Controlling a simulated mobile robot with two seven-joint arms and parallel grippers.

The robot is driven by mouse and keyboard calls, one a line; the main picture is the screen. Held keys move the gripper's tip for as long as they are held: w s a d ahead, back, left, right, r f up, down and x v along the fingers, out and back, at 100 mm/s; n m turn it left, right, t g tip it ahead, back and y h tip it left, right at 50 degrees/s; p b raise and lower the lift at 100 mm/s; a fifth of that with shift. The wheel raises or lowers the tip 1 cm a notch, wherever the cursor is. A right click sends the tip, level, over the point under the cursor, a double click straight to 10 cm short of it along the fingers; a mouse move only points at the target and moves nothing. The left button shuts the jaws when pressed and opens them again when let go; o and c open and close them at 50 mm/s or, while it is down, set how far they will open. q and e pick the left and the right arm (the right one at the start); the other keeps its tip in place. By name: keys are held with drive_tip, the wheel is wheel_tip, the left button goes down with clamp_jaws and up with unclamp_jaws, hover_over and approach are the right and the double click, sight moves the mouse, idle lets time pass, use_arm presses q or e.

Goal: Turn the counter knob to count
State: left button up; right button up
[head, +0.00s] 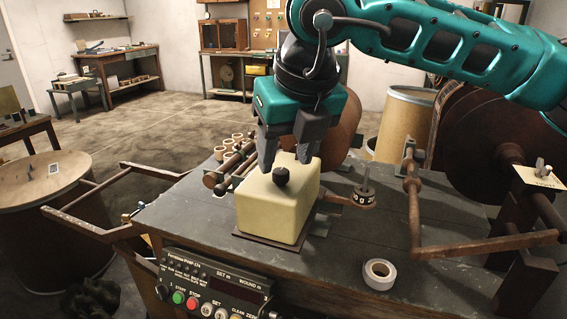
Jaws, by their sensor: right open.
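A small black knob (281,176) stands on top of a cream box (272,212). The box sits on a dark base plate on the workbench. My right gripper (286,160) points down just above the knob, its two grey fingers apart on either side of it in the picture. The gripper is open and holds nothing. Whether either finger touches the knob cannot be told. My left gripper is not in view. I cannot read a label on the box.
A control panel (212,289) with buttons is on the bench front. A white tape roll (379,273) lies on the bench (330,285). A rust-coloured bent bar (413,215) and a small spindle (365,195) stand to the right. Several rolls lie behind the box.

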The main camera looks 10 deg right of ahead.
sight(281, 177)
drive_tip(key=shift+x, duration=1.4)
drive_tip(key=shift+c, duration=0.2)
clamp_jaws()
